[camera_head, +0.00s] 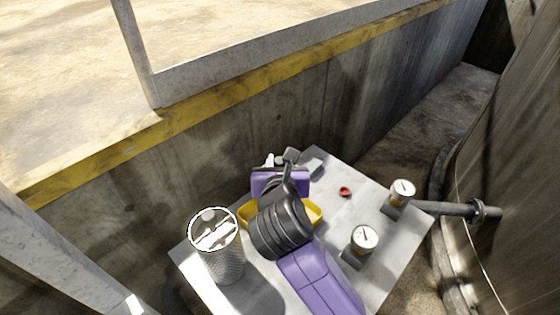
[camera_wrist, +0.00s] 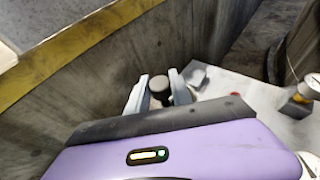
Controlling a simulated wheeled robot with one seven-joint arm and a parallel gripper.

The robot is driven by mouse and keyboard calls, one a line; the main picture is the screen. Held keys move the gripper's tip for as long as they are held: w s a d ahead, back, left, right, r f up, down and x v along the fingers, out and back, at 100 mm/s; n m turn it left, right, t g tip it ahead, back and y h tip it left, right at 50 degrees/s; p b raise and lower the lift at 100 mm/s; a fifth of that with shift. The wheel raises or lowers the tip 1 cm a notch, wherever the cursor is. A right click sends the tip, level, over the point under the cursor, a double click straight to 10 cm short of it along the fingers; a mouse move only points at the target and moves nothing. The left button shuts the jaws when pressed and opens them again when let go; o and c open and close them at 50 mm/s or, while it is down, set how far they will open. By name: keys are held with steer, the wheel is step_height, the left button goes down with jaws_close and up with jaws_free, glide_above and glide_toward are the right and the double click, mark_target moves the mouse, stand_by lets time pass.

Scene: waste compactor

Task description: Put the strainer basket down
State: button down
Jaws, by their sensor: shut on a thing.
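A silvery mesh cylinder with a bright rim and a bar across its top, which looks like the strainer basket (camera_head: 227,264), stands upright at the left of the grey table in the head view. My gripper (camera_head: 280,159) is apart from it, at the table's far edge. In the wrist view my gripper (camera_wrist: 158,82) has its two pale fingers on either side of a small dark round-topped thing (camera_wrist: 158,86). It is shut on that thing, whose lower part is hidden. The basket does not show in the wrist view.
The grey table (camera_head: 330,189) carries a yellow tray (camera_head: 247,214) partly under my arm, a small red item (camera_head: 345,191), a grey block (camera_head: 313,161) and two gauges (camera_head: 364,238) (camera_head: 402,190) at the right. A concrete wall (camera_head: 215,150) rises behind.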

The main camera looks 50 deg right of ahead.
steer(key=c, duration=1.1)
jaws_free()
steer(key=shift+f, duration=0.1)
steer(key=shift+c, duration=0.2)
steer(key=shift+a+r, duration=0.1)
steer(key=shift+r, duration=0.1)
steer(key=v, duration=1.2)
steer(key=shift+f, duration=0.2)
